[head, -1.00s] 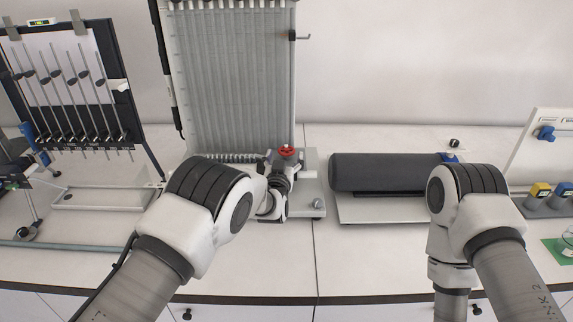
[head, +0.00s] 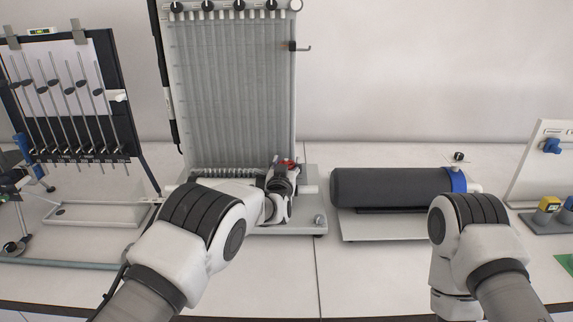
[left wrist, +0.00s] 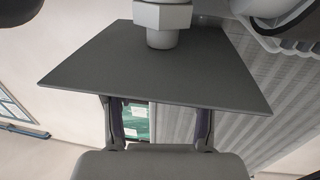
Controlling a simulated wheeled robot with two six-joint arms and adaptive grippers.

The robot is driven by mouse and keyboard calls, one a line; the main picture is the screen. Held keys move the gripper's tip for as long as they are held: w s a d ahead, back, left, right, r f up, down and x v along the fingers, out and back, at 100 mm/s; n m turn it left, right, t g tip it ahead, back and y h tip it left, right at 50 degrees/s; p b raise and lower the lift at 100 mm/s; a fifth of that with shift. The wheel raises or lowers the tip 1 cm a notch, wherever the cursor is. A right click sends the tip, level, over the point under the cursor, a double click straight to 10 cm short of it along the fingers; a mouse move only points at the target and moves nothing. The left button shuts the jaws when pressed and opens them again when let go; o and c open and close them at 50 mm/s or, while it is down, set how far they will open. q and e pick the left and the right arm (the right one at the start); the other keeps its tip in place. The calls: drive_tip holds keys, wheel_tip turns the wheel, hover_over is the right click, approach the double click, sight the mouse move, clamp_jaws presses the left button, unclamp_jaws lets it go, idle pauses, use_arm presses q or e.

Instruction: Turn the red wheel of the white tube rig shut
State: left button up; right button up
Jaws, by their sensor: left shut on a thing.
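The white tube rig (head: 235,100) stands upright at the centre of the head view, a panel of many vertical tubes on a pale base. Its red wheel (head: 287,163) shows as a small red patch low on its right side, mostly hidden behind my left gripper. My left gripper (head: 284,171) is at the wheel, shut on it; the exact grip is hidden. In the left wrist view, two dark fingers (left wrist: 158,122) show apart below a dark grey plate, and I cannot make out the wheel there. My right arm shows at the right, but its gripper is out of view.
A dark board with slanted tubes (head: 75,95) stands at the left. A dark grey cylinder with a blue end band (head: 395,187) lies on a pale base to the right of the rig. A white panel with a blue valve (head: 548,165) stands at the far right. Bench front between is clear.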

use_arm(q)
drive_tip(key=shift+f+m+h+b, duration=0.15)
drive_tip(key=shift+m+h+b, duration=0.15)
drive_tip(key=shift+h+b, duration=0.15)
drive_tip(key=m+h+b, duration=0.1)
drive_tip(key=h, duration=0.1)
drive_tip(key=shift+a+m+g+h, duration=0.15)
drive_tip(key=shift+m+g+h, duration=0.2)
drive_tip(key=shift+m+g, duration=0.05)
drive_tip(key=shift+m+g+h+b, duration=0.45)
drive_tip(key=shift+m+g+h, duration=0.75)
drive_tip(key=shift+h, duration=0.5)
drive_tip(key=shift+m+g+h+b, duration=0.4)
drive_tip(key=shift+m+g+h, duration=0.6)
drive_tip(key=shift+m+h, duration=0.55)
drive_tip(key=shift+h, duration=0.25)
drive_tip(key=o, duration=1.2)
drive_tip(key=shift+n, duration=0.25)
